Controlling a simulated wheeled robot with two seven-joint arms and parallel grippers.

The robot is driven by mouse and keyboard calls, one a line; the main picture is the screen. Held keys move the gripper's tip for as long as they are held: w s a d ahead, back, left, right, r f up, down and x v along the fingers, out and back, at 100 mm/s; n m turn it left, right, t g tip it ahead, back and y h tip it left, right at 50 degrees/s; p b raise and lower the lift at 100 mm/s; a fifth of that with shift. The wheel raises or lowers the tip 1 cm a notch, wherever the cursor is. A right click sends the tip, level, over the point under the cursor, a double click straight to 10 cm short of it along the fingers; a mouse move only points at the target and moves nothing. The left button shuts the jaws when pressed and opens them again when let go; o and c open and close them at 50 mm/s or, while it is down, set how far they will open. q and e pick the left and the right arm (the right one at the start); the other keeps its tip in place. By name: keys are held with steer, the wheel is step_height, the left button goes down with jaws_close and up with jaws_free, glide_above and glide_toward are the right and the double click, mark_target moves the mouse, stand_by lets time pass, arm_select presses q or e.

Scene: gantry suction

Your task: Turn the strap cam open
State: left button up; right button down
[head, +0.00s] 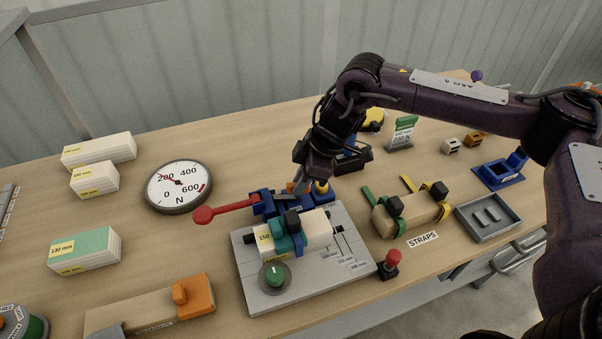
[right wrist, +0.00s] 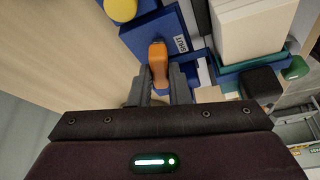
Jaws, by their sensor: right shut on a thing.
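The strap cam's orange lever (right wrist: 158,58) stands on a blue block (right wrist: 150,30) in the right wrist view. A white label on that block seems to read "SHUT". My right gripper (right wrist: 158,82) is shut on the orange lever, with a grey finger on each side of it. In the head view the right gripper (head: 299,187) comes down at the back edge of the grey fixture plate (head: 340,262), and only a bit of orange shows beside its fingers. The lever's exact angle is hard to tell. My left gripper is not in view.
A red-knobbed lever (head: 225,210) reaches left from the fixture. A white block (head: 317,228) under a teal clamp lies on the plate. A round gauge (head: 178,187) stands at left, a strapped block (head: 410,212) at right. The table between gauge and white stacks is clear.

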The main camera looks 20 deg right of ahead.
steer(key=m+t+h+p, duration=0.1)
steer(key=m+p, duration=0.3)
steer(key=p, duration=0.2)
steer(key=m+t+h+p, duration=0.1)
steer(key=m+p, duration=0.3)
steer(key=p, duration=0.2)
steer(key=m+t+h+p, duration=0.1)
steer(key=m+p, duration=0.4)
steer(key=p, duration=0.2)
steer(key=shift+s+a+r+h, duration=0.25)
steer(key=shift+a+r+h, duration=0.05)
steer(key=shift+w+f+m+h+p, duration=0.1)
steer(key=shift+f+m+h+p, duration=0.15)
steer(key=shift+m+p, duration=0.55)
steer(key=c, duration=1.4)
jaws_free()
steer(key=shift+o, duration=0.2)
steer(key=p+v, duration=0.1)
steer(key=v, duration=0.6)
steer(key=shift+s+r, duration=0.3)
steer(key=shift+r, duration=0.05)
